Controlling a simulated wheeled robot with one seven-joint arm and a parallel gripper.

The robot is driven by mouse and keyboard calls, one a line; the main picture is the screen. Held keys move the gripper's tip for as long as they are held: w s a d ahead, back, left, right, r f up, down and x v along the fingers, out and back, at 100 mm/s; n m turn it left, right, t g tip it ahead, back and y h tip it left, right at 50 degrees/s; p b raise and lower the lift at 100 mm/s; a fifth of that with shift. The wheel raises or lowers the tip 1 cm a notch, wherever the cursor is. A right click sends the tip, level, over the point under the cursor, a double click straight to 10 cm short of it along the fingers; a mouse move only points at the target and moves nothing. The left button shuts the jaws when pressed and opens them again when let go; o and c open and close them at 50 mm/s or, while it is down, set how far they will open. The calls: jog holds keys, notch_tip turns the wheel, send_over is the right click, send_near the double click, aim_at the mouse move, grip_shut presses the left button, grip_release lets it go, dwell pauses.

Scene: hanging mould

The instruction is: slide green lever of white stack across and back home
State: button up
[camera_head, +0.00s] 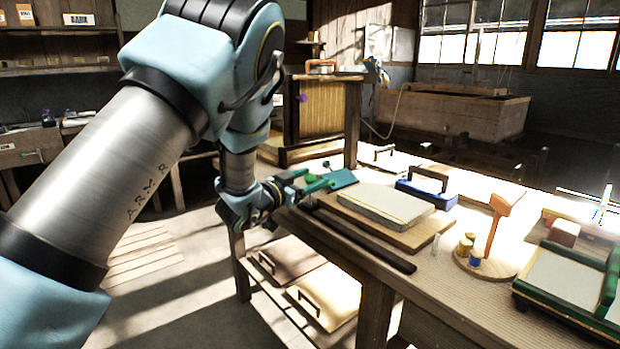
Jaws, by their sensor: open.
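A low white-grey stack (385,203) lies on a wooden board on the workbench, right of my gripper. My gripper (304,184) is over the bench's left end, open. A bright green piece (318,186) shows right at its fingers; it may be the green lever, but I cannot tell whether it is between the fingers or touching them. A flat teal plate (342,178) lies just beyond, left of the stack. How the green piece joins the stack does not show.
A blue frame with a dark handle (428,192), an orange upright (500,222), small spools (466,245) and a green-framed tray (570,285) stand right of the stack. A dark bar (365,240) lies along the bench's front edge. Handled boards (325,295) rest on the shelf below.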

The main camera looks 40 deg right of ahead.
grip_shut()
dwell(0.6)
dwell(0.8)
